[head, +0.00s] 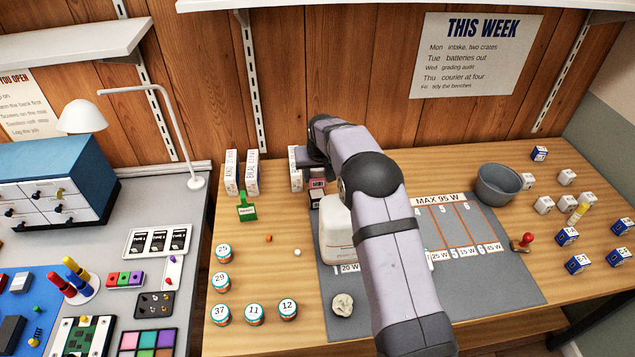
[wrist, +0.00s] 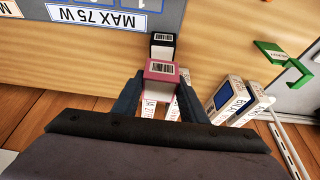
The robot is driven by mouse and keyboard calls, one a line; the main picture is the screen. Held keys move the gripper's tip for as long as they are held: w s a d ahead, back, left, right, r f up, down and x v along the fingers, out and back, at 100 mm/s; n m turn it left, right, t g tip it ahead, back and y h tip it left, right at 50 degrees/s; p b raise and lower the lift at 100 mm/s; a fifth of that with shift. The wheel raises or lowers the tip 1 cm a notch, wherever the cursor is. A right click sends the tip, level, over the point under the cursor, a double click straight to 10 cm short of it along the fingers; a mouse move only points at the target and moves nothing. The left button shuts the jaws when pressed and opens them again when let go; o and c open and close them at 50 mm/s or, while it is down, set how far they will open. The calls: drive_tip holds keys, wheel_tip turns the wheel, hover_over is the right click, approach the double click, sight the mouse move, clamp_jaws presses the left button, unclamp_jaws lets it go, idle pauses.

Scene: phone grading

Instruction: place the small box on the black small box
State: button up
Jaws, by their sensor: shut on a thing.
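A small pink box (wrist: 160,72) with a white barcode label is between the two fingers of my gripper (wrist: 158,90) in the wrist view. The fingers are shut on its sides. The small black box (wrist: 162,46), with a white label on top, stands just beyond the pink box in that view. In the head view the pink box (head: 317,184) shows just above the black box (head: 315,199), left of my arm. Whether the two boxes touch cannot be told. My gripper (head: 310,160) is largely hidden by my own arm in the head view.
Tall white boxes (head: 251,172) stand near the wall, one (head: 296,168) close beside my gripper. A green stand (head: 246,208) is to the left. A grey mat (head: 500,285) lies under my arm, with a white bulky object (head: 335,232) on it. Numbered jars (head: 254,314) stand in front.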

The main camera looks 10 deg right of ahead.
sight(318, 185)
drive_tip(key=shift+f+p, duration=0.7)
drive_tip(key=shift+f, duration=1.2)
drive_tip(key=shift+f, duration=0.1)
drive_tip(key=shift+f+b, duration=0.35)
drive_tip(key=shift+b, duration=0.1)
drive_tip(key=shift+f, duration=0.1)
drive_tip(key=o, duration=1.1)
drive_tip(key=shift+c, duration=0.2)
drive_tip(key=shift+r, duration=0.2)
